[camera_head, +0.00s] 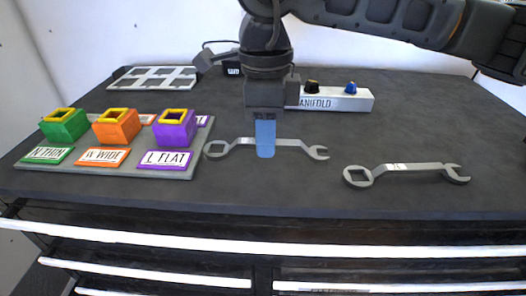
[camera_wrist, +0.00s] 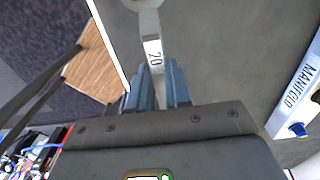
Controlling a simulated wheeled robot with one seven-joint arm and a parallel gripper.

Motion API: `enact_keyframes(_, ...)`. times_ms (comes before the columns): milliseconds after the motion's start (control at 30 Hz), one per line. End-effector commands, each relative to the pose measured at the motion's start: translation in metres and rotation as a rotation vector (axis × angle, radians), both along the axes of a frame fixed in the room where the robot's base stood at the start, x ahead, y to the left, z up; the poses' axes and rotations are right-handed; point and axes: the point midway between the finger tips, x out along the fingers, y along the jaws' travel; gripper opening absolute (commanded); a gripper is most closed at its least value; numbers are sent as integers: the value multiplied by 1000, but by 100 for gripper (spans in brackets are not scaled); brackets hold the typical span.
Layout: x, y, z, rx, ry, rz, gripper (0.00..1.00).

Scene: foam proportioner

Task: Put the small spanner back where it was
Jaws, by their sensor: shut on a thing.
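My gripper (camera_head: 265,150) points down near the table middle, with its blue fingers shut on the handle of a grey double-ended spanner (camera_head: 298,143). The held spanner lies crosswise in the head view, ring end left and open jaw right. Whether it touches the table I cannot tell. A second, similar spanner (camera_head: 420,167) lies to the right, nearer the front edge. Its label is unreadable, so I cannot compare their marked sizes.
At left, a grey tray (camera_head: 190,172) bears green (camera_head: 64,128), orange (camera_head: 117,130) and purple (camera_head: 174,132) square sockets with name plates. A white manifold box (camera_head: 350,104) with knobs stands behind my gripper. A grey-white panelled tray (camera_head: 150,78) lies at back left.

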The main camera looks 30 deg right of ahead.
Motion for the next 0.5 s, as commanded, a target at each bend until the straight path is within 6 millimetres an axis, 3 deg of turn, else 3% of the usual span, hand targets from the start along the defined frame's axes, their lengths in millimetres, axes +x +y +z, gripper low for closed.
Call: enact_keyframes(500, 5, 3, -43, 1, -2, -1, 0)
